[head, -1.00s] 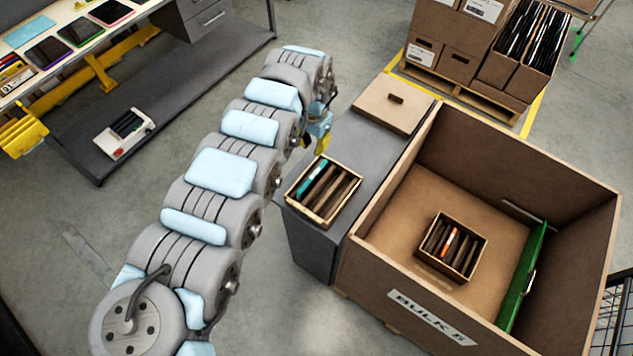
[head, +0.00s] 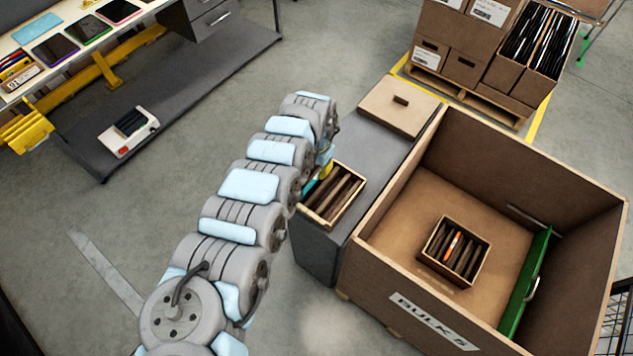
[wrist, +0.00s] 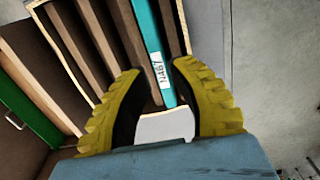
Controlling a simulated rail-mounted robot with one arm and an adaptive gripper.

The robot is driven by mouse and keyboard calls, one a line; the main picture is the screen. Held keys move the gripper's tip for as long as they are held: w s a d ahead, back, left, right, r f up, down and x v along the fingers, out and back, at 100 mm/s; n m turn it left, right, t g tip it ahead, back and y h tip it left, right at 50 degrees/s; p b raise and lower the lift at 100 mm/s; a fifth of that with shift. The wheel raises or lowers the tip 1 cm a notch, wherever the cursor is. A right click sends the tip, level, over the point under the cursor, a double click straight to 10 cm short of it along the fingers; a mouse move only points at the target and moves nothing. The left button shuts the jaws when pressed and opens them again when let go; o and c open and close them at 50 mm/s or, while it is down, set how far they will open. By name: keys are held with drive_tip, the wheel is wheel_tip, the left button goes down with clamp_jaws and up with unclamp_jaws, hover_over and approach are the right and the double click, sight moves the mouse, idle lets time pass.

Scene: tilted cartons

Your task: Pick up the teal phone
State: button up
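The teal phone (wrist: 150,45) stands on edge in a small carton (wrist: 185,25), in a slot between brown dividers. Its edge has a white label. In the head view the carton (head: 352,207) sits on the grey bench, with the phone largely hidden by my arm. My gripper (wrist: 158,70) has yellow ribbed fingers, open, with one fingertip on each side of the phone's near end in the wrist view. I see gaps beside the phone, and no grip on it. In the head view my gripper (head: 325,170) is at the carton's far left corner.
A large cardboard bin (head: 365,300) stands right of the grey bench (head: 318,250). Inside it are a second small carton (head: 425,259) with an orange item and a green panel (head: 522,285). A closed box (head: 400,107) lies behind on the bench.

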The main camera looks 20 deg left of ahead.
sight(316, 177)
drive_tip(key=f, duration=0.3)
drive_tip(key=shift+s+d+f, duration=0.1)
drive_tip(key=shift+s+f, duration=0.1)
drive_tip(key=shift+s, duration=0.1)
drive_tip(key=shift+f, duration=0.55)
drive_tip(key=shift+c, duration=0.4)
clamp_jaws()
